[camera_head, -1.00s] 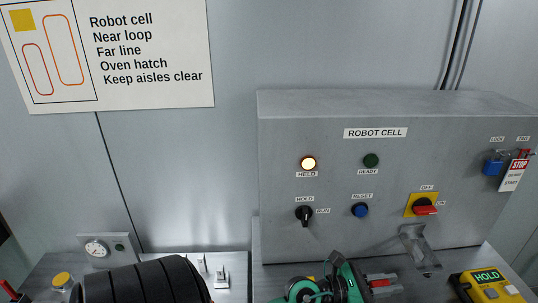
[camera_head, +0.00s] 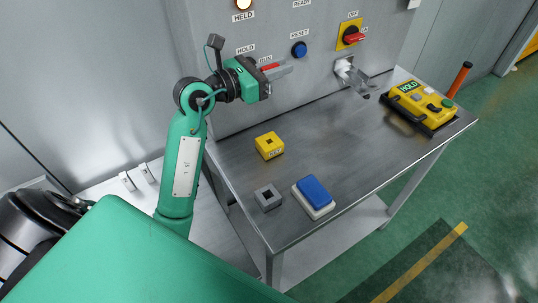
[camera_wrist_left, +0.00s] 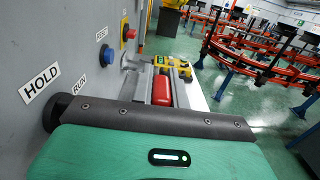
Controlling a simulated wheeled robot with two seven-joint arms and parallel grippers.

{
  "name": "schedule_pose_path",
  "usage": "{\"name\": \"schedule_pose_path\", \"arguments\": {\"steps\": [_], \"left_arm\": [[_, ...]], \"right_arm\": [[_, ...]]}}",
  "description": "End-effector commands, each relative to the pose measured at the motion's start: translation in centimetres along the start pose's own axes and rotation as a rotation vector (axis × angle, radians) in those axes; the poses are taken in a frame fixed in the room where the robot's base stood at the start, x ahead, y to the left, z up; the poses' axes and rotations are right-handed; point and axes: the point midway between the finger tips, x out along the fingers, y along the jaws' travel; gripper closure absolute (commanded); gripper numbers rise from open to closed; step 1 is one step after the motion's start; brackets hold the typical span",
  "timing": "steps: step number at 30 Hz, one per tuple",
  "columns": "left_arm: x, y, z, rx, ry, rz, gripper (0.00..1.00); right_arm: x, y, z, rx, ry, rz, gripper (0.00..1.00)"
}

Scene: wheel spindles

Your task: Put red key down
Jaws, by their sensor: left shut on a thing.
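The red key (camera_head: 269,66) is between the fingers of my left gripper (camera_head: 280,68), in front of the grey control panel beside the RUN label. My left gripper is shut on it and holds it above the steel table (camera_head: 340,140), clear of the top. In the left wrist view the red key (camera_wrist_left: 162,92) shows just beyond the dark edge of the gripper, partly hidden by it. My right gripper is not in view.
On the table are a yellow block (camera_head: 269,146), a grey block (camera_head: 267,197) with a square hole, a blue pad on a white base (camera_head: 313,195) and a yellow pendant (camera_head: 425,103) reading HOLD. A metal bracket (camera_head: 355,78) juts from the panel. The table's middle is bare.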

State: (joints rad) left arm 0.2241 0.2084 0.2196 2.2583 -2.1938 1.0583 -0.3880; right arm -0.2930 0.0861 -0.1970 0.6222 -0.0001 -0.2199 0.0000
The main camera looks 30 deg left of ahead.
Motion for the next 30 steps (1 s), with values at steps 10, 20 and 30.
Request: {"name": "schedule_pose_path", "arguments": {"steps": [10, 20, 30], "left_arm": [[0.0, 0.2, -5.5, -0.012, 0.006, 0.003, 1.00], [0.0, 0.2, -13.6, -0.007, 0.003, 0.004, 1.00], [0.0, 0.2, -17.4, -0.007, 0.002, 0.005, 1.00]], "right_arm": [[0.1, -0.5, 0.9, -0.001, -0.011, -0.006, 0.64], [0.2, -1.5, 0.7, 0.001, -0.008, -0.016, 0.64], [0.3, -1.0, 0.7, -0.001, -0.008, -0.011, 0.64]]}}
